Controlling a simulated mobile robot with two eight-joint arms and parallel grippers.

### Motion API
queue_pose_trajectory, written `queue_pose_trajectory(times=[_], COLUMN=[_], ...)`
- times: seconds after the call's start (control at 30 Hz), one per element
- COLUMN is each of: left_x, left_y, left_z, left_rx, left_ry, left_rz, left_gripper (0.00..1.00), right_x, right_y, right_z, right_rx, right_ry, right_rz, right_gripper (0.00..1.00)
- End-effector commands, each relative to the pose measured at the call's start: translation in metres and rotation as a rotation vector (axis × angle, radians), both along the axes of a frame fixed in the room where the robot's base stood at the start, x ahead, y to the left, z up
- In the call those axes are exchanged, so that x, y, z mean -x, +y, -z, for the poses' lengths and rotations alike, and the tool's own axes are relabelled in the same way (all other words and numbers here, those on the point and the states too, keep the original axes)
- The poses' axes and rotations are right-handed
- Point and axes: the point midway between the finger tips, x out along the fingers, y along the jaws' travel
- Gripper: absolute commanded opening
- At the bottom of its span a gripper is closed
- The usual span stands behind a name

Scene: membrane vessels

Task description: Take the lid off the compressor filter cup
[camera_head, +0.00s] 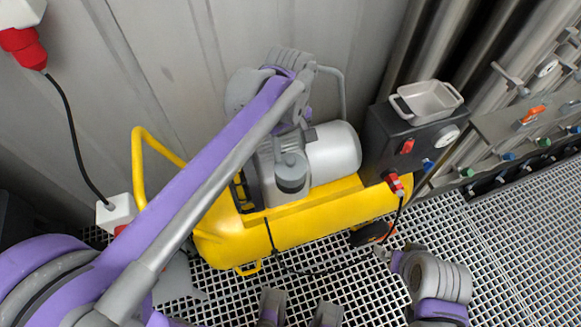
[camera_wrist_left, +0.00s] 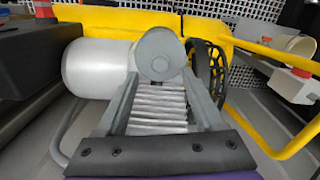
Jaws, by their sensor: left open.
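The filter cup (camera_head: 291,183) stands upright on the yellow compressor (camera_head: 330,215), a dark cup under a grey lid (camera_head: 290,160). In the left wrist view, the round grey lid (camera_wrist_left: 160,55) shows beyond the fingertips, seated on its cup. My left arm reaches over the compressor from the left. My left gripper (camera_wrist_left: 163,78) is open, with nothing held. Its two grey fingers are apart, over the ribbed grey block, pointing at the lid. I cannot tell whether they touch it.
A white cylinder (camera_head: 333,150) stands right beside the cup. A black box (camera_head: 400,150) with a grey tray (camera_head: 427,100) is farther right. A yellow handle (camera_head: 138,165) rises at left. Pipes and valves line the right wall. The grating in front is partly clear.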

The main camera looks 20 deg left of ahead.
Motion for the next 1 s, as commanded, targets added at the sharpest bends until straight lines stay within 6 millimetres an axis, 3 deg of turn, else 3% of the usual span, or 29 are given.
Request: queue_pose_trajectory(times=[0.23,0.53,0.9,1.0], left_x=[0.002,0.002,0.002,0.002], left_y=[-0.001,-0.001,-0.001,-0.001], left_z=[0.037,0.042,0.042,0.042], left_rx=[0.000,-0.001,-0.001,-0.001], left_ry=[0.000,-0.001,-0.001,-0.001], left_rz=[0.000,0.000,0.000,0.000], left_gripper=[0.69,0.69,0.04,0.00], right_x=[0.001,0.001,0.001,0.001], right_y=[0.000,0.000,0.000,0.000], right_z=[0.004,0.004,0.004,0.004], right_rx=[0.000,0.000,0.000,0.000], right_ry=[0.001,0.001,0.001,0.001], right_rz=[0.000,0.000,0.000,0.000], right_gripper=[0.96,0.96,0.96,0.96])
